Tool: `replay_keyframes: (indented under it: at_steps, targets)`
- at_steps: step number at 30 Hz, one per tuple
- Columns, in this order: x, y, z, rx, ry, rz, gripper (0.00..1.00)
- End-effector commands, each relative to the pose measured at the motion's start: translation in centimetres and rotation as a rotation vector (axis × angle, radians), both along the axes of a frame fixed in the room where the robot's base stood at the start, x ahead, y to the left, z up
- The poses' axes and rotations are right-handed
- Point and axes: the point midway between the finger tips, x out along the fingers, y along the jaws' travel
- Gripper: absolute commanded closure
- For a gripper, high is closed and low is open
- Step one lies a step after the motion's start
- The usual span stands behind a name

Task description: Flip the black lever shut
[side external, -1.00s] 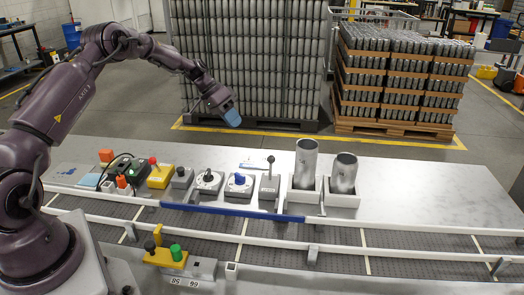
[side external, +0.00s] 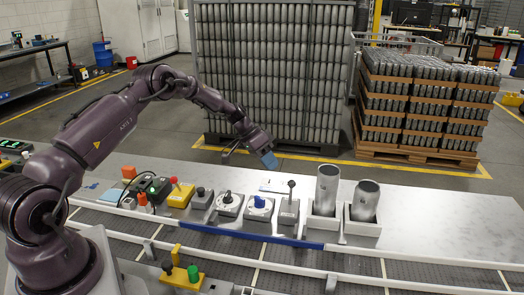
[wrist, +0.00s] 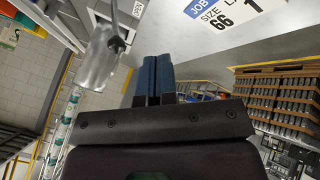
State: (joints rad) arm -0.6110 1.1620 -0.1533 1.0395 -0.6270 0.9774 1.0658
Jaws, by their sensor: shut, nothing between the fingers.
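The black lever (side external: 291,184) is a ball-topped stick standing up from a small grey base (side external: 289,209) on the bench, between the blue-knobbed dial and the can holders. In the wrist view the lever's dark knob (wrist: 117,44) shows left of the fingers, in front of a silver can. My gripper (side external: 269,160) has blue fingertips and is above and slightly left of the lever, apart from it. In the wrist view its fingers (wrist: 153,75) are together with nothing between them.
Two silver cans (side external: 328,184) (side external: 365,200) stand in holders right of the lever. Left of it are a blue-knobbed dial (side external: 259,206), another dial (side external: 229,204) and a yellow box with a red button (side external: 178,193). A conveyor with rails runs in front.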

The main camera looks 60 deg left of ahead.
Motion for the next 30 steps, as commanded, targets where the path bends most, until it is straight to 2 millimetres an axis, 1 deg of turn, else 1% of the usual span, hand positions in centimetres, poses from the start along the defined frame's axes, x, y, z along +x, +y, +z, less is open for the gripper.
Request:
replay_keyframes:
  at_steps: [1,4,6,9,12,17,30]
  targets:
    - [0.4,-0.6,-1.1,0.0,0.002,-0.001,1.0]
    - [1.1,-1.6,-2.6,0.0,0.003,-0.002,1.0]
    - [1.0,-2.8,-2.0,0.0,-0.001,-0.003,1.0]
    - [0.9,-4.1,-1.9,0.001,0.0,-0.002,1.0]
    - [0.9,-4.9,-1.9,0.0,0.0,0.0,1.0]
    - [0.9,-5.3,-1.8,0.001,0.0,0.0,1.0]
    - [0.8,-5.4,-1.7,0.012,-0.012,0.001,1.0]
